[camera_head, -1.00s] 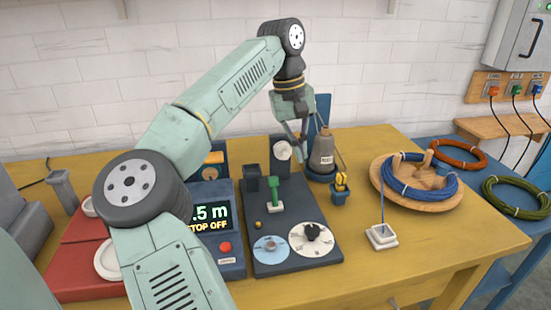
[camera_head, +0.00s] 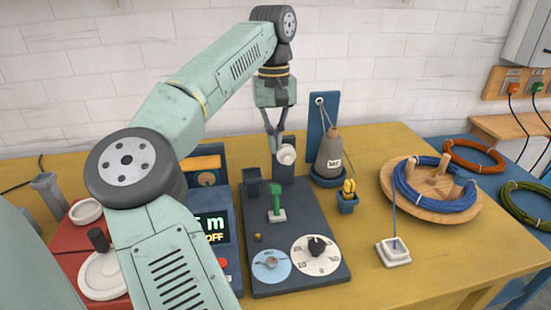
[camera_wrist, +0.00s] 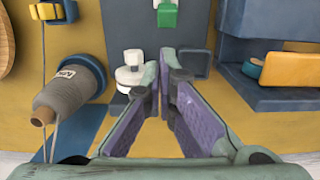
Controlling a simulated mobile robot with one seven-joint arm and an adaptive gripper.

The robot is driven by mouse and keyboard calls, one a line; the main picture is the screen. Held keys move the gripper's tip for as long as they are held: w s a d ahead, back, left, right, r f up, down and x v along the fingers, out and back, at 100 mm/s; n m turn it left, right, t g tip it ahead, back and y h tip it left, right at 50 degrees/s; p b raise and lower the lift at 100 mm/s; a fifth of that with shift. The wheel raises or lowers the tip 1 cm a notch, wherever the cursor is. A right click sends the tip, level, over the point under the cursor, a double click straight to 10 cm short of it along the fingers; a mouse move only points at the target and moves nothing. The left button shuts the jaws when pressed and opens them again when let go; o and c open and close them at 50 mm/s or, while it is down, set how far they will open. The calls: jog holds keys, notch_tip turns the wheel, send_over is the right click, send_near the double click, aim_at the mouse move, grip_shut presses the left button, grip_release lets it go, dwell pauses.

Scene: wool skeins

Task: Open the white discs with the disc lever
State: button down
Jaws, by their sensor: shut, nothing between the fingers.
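The white discs (camera_head: 287,154) stand at the back of the dark panel (camera_head: 300,270), on a dark upright. They also show in the wrist view (camera_wrist: 130,78), with a small white knob (camera_wrist: 132,57) beside them that may be the disc lever. A green lever (camera_head: 276,197) on a white base stands mid-panel, its top seen in the wrist view (camera_wrist: 167,17). My gripper (camera_head: 275,137) is shut and empty, pointing down just above and left of the discs. In the wrist view its fingertips (camera_wrist: 164,75) are close beside the discs. I cannot tell whether they touch.
A grey yarn cone (camera_head: 329,155) stands close right of the discs. A dark block (camera_head: 252,182) is to their left, and a display box (camera_head: 212,225) further left. A wooden dish (camera_head: 440,213) holds blue cord.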

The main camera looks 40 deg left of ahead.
aim_at(276, 198)
jog(key=f, duration=0.9)
jog(key=shift+s+d+f+p, duration=0.1)
jog(key=shift+s+d+p, duration=0.15)
jog(key=shift+d+p, duration=0.1)
